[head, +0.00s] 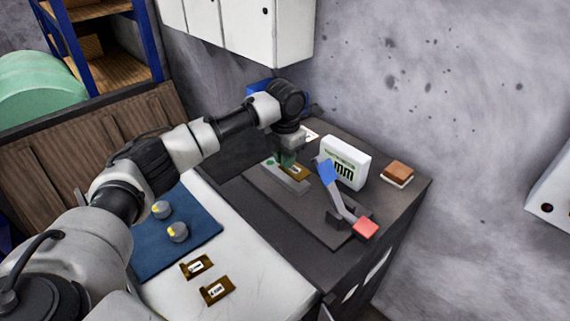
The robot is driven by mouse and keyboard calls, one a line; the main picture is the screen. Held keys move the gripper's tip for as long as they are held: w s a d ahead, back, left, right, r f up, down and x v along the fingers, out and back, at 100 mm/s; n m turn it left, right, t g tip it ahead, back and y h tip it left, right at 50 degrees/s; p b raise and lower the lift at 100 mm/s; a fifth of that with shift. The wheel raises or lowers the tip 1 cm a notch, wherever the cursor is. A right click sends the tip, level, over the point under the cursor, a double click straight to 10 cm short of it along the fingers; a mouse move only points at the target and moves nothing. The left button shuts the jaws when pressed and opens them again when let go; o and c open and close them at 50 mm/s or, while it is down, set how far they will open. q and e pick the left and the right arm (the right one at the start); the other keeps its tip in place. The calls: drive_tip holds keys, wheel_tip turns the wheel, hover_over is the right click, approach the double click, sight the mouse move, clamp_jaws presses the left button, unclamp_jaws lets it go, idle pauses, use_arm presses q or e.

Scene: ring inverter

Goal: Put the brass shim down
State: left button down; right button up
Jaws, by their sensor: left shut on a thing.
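My left gripper (287,160) points down over the dark bench and is shut on a brass shim (297,173). The shim shows just beside the fingertips, at a light grey bar-shaped block (278,177). I cannot tell whether the shim touches the block. Two more brass shims with white labels, one (197,266) behind the other (216,291), lie on the white table. My right gripper is out of view.
A lever with a blue end (327,172) and a red end (365,228) stands right of the block. A white display box (345,163) and a brown-topped pad (398,172) are behind. Two grey knobs (177,232) (161,209) rest on a blue mat (150,260).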

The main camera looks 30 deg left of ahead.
use_arm(q)
drive_tip(key=shift+f, duration=1.55)
drive_tip(key=shift+f, duration=0.2)
drive_tip(key=c, duration=1.1)
unclamp_jaws()
wheel_tip(320, 180, up, 12)
drive_tip(key=shift+r+b, duration=0.2)
drive_tip(key=shift+b, duration=0.25)
